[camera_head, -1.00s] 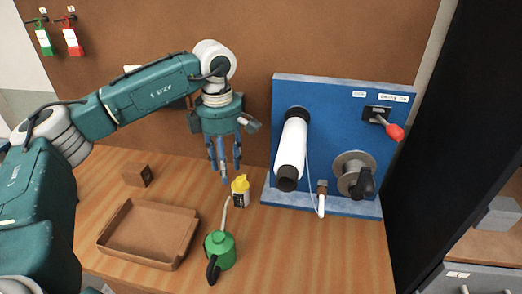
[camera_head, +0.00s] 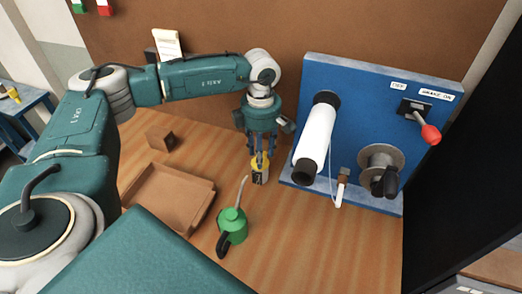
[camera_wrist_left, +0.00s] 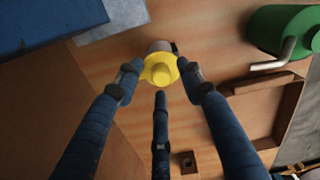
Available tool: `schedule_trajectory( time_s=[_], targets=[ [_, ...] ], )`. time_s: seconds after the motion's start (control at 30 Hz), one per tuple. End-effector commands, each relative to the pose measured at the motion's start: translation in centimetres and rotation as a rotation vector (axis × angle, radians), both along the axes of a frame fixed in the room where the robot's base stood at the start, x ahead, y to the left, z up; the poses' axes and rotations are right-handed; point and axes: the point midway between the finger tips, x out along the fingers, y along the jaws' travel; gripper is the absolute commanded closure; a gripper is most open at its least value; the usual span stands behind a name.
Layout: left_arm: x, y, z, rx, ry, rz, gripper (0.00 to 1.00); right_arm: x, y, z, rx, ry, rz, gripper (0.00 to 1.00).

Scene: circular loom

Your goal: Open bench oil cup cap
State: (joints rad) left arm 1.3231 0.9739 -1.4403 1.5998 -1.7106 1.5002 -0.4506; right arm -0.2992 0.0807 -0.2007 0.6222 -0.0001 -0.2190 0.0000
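The oil cup (camera_head: 260,178) is small, with a dark label on its body and a yellow cap (camera_head: 260,161) on top. It stands upright on the wooden bench. In the left wrist view the yellow cap (camera_wrist_left: 159,70) lies between my fingertips. My left gripper (camera_head: 260,157) points down over it, fingers spread around the cap. Two fingertips are close to the cap's sides; I cannot tell whether they touch. The third finger shows a small gap below it. The cup's body is mostly hidden under the cap. My right gripper is not in view.
A green oil can (camera_head: 232,222) with a long spout stands just in front of the cup. A brown tray (camera_head: 168,202) and small wooden block (camera_head: 161,138) lie to the left. A blue panel (camera_head: 364,85) with roller, knob and red-tipped lever stands to the right.

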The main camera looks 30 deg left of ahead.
Motion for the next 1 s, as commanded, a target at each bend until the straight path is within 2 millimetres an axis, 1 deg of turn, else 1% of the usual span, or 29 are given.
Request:
schedule_trajectory(
  time_s=[0.03, 0.13, 0.4, 0.47, 0.5, 0.57, 0.6, 0.87, 1.0],
  targets=[
    [-0.06, 0.00, -0.33, 0.000, 0.001, 0.000, 0.62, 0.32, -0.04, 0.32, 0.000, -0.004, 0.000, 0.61],
    [-0.02, 0.00, -0.92, 0.001, 0.000, -0.001, 0.62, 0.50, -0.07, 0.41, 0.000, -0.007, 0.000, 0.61],
    [-0.01, 0.01, -1.12, 0.000, -0.001, -0.001, 0.62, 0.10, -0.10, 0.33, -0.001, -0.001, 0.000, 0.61],
    [-0.01, 0.01, -1.11, 0.000, -0.001, -0.001, 0.72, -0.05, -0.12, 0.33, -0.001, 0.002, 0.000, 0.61],
    [-0.01, 0.01, -1.11, 0.000, -0.001, -0.001, 0.80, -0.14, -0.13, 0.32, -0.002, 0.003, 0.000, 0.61],
    [-0.01, 0.01, -1.10, 0.000, -0.001, -0.001, 0.92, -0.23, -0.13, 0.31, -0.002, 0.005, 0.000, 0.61],
    [0.01, 0.00, -1.09, 0.000, -0.001, -0.001, 0.99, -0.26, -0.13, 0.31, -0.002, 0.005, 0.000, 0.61],
    [0.09, -0.11, -1.07, 0.000, -0.002, 0.000, 1.00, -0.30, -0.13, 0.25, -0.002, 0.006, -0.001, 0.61],
    [0.57, -0.89, -1.16, -0.002, -0.003, 0.012, 1.00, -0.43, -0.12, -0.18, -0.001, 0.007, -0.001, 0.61]
  ],
)
